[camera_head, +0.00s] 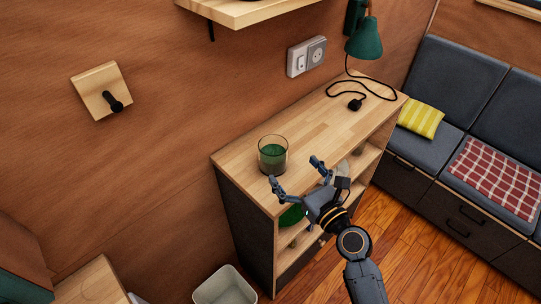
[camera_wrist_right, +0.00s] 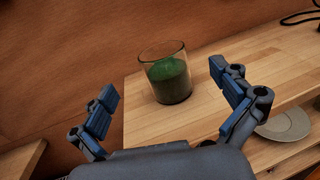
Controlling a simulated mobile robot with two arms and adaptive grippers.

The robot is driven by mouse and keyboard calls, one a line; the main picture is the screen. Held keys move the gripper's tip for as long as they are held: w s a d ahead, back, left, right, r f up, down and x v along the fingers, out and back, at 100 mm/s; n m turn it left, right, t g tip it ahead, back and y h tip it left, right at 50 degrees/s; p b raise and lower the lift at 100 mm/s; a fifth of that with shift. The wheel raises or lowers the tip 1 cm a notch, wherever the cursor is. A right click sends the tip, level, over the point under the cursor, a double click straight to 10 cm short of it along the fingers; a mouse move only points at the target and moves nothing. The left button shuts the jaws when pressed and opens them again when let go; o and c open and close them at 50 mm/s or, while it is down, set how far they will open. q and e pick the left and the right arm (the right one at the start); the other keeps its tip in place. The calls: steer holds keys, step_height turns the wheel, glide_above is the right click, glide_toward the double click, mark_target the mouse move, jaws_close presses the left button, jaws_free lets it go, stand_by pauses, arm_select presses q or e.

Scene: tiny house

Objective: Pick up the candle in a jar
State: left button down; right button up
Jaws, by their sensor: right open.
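The candle in a jar (camera_head: 273,157) is a clear glass with dark green wax. It stands upright on the wooden top of a cabinet (camera_head: 325,124), near its left end. My right gripper (camera_head: 295,174) is open and empty at the cabinet's front edge, with its fingers pointing toward the jar. In the right wrist view the candle in a jar (camera_wrist_right: 167,76) stands ahead of and between the spread fingers of my right gripper (camera_wrist_right: 172,95), apart from both. My left gripper is not in view.
A green lamp (camera_head: 364,41) hangs on the wall, and a black cord with a plug (camera_head: 355,103) lies on the cabinet's far end. A wooden shelf (camera_head: 240,10) juts out above. A bin (camera_head: 225,287) stands on the floor. The cabinet top around the jar is clear.

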mark_target(280, 156)
steer(key=x, duration=0.4)
steer(key=shift+w+a, duration=0.15)
steer(key=shift+a, duration=0.15)
steer(key=shift+w+a+p, duration=0.2)
steer(key=shift+w+p, duration=0.1)
steer(key=shift+w, duration=0.05)
steer(key=x, duration=0.4)
steer(key=shift+w+f, duration=0.15)
steer(key=shift+w, duration=0.2)
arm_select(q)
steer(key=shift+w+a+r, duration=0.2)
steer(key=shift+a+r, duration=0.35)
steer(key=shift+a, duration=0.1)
arm_select(e)
steer(key=shift+s, duration=0.1)
steer(key=shift+d, duration=0.1)
steer(key=c, duration=1.7)
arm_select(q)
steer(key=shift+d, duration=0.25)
arm_select(e)
steer(key=shift+c, duration=1.1)
arm_select(q)
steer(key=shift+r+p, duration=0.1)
steer(key=shift+p, duration=0.2)
arm_select(e)
steer(key=shift+r, duration=0.2)
